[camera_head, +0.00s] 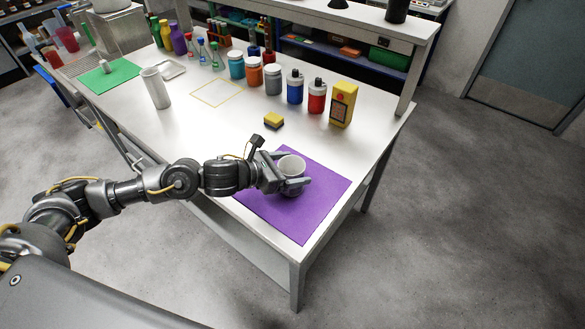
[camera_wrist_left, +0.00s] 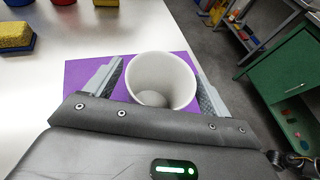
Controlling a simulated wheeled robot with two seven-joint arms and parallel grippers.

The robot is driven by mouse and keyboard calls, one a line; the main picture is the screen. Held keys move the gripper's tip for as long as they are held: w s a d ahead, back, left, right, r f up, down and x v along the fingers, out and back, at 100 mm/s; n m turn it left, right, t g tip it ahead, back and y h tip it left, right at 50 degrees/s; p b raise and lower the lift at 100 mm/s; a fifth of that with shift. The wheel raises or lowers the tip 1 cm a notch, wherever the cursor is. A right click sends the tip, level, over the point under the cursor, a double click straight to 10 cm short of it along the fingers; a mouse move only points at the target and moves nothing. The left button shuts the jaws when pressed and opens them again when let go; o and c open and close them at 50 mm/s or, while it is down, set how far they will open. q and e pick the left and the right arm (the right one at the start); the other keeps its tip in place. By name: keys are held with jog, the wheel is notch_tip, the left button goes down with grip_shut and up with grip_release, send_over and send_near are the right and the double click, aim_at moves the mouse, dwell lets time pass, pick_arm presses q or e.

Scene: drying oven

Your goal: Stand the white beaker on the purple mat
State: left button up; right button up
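The white beaker (camera_head: 291,166) is upright over the purple mat (camera_head: 310,212), and its base appears to rest on it. The fingers partly hide its lower side. My left gripper (camera_head: 284,172) reaches in low from the left, with one finger on each side of the beaker. In the left wrist view the beaker (camera_wrist_left: 161,80) stands open end up between the fingers, and a strip of the purple mat (camera_wrist_left: 88,75) shows between the left finger and its wall. The gripper looks open around it. My right gripper is not in view.
A yellow and dark sponge (camera_head: 273,120) lies behind the mat. A tall white cylinder (camera_head: 155,88) stands farther left, near a green mat (camera_head: 108,76). Several jars and bottles and a yellow box (camera_head: 343,104) line the back. The table's edge lies close to the mat's front corner.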

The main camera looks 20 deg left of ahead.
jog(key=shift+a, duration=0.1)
pick_arm(q)
jog(key=shift+r, duration=0.2)
jog(key=shift+s+a, duration=0.2)
jog(key=b+v, duration=0.2)
jog(key=v, duration=0.9)
jog(key=shift+r, duration=0.2)
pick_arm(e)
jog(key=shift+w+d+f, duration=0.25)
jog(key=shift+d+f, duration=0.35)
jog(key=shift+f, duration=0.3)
pick_arm(q)
jog(key=shift+s+a, duration=0.1)
